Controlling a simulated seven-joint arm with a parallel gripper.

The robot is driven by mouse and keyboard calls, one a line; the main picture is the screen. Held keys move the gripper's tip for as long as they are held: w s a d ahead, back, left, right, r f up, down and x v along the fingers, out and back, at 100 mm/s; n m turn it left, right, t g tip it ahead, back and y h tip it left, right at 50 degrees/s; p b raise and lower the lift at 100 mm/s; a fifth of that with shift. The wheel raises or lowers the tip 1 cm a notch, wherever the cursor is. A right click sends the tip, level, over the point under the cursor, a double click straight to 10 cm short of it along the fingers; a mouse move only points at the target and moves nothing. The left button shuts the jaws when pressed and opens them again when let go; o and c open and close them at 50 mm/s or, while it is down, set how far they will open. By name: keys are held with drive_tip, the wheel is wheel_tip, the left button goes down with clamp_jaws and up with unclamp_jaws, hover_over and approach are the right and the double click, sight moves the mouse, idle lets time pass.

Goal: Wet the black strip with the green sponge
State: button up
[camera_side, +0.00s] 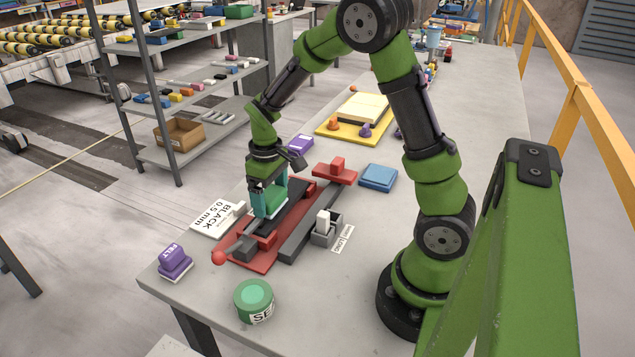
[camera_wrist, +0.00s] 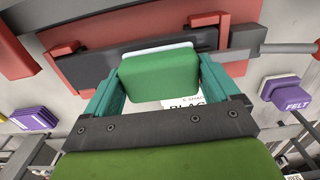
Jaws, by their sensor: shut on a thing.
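My gripper (camera_side: 268,207) has teal fingers shut on the green sponge (camera_side: 277,203). In the wrist view the sponge (camera_wrist: 160,75) is a green block with a white layer along its far edge, held between both fingers (camera_wrist: 160,90). The black strip (camera_side: 295,211) lies lengthwise in a red fixture (camera_side: 250,262) on the slab. It also shows in the wrist view as a dark band (camera_wrist: 100,66) behind the sponge. The sponge is at the strip, over its left side in the side view. I cannot tell whether they touch. The fingers and sponge hide part of the strip.
A white card reading BLACK 0.5 mm (camera_side: 214,219) lies left of the fixture. A purple FELT block (camera_side: 174,262) and a round green tin (camera_side: 254,301) stand near the front edge. A grey bar (camera_side: 309,238), a small grey holder (camera_side: 325,235) and a blue block (camera_side: 378,176) are to the right.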

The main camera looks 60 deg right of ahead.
sight(278, 185)
drive_tip(key=shift+d+f, duration=0.1)
drive_tip(key=shift+f, duration=0.05)
drive_tip(key=shift+d, duration=3.5)
drive_tip(key=shift+a+f, duration=0.15)
drive_tip(key=shift+a, duration=1.65)
drive_tip(key=shift+a+f, duration=0.1)
drive_tip(key=shift+a, duration=1.8)
drive_tip(key=shift+d+r, duration=0.1)
drive_tip(key=shift+d, duration=3.55)
drive_tip(key=shift+a+f, duration=0.2)
drive_tip(key=shift+a, duration=1.65)
drive_tip(key=shift+a+f, duration=0.2)
drive_tip(key=shift+a, duration=1.65)
drive_tip(key=shift+d+r, duration=0.15)
drive_tip(key=shift+d, duration=3.65)
